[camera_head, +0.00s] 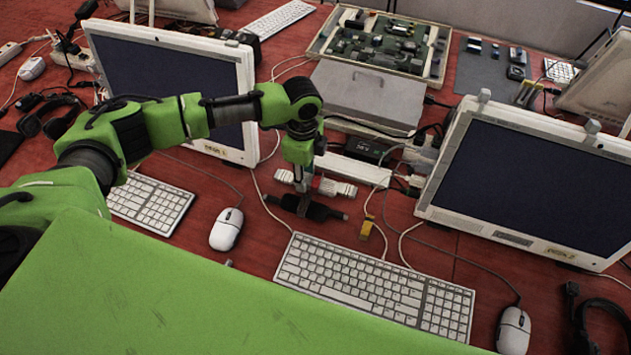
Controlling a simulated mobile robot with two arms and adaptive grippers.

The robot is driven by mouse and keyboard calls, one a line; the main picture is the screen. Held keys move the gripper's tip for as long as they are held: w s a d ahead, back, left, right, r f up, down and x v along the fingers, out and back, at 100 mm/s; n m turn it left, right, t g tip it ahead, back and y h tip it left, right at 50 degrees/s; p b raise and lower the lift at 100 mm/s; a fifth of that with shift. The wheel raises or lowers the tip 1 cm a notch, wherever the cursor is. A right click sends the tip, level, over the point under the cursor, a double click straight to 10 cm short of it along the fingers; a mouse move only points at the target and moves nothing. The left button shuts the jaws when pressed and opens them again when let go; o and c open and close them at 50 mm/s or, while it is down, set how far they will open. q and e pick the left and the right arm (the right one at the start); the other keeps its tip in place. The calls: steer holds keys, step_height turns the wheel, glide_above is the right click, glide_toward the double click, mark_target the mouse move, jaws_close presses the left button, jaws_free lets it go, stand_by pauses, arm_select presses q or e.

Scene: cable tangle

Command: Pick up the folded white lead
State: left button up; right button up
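The folded white lead (335,188) appears to be the short white bundle on the red table between the two monitors, with some reddish parts near its middle. My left gripper (303,205) points down right at it and covers part of it. The fingers are small and dark, so I cannot tell whether they are open or shut, or whether they touch the bundle. A dark folded lead or plug (325,213) lies just in front, partly behind the fingertips. My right gripper is not in view.
Monitors stand at left (170,75) and right (540,180). A keyboard (372,287) lies in front, with mice (226,229) (514,331) on either side. A yellow-tipped connector (366,228) and thin cables lie to the right. A grey case (365,92) is behind.

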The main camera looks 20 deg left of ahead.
arm_select(q)
steer(key=c, duration=0.5)
steer(key=shift+o, duration=0.2)
steer(key=shift+r, duration=0.1)
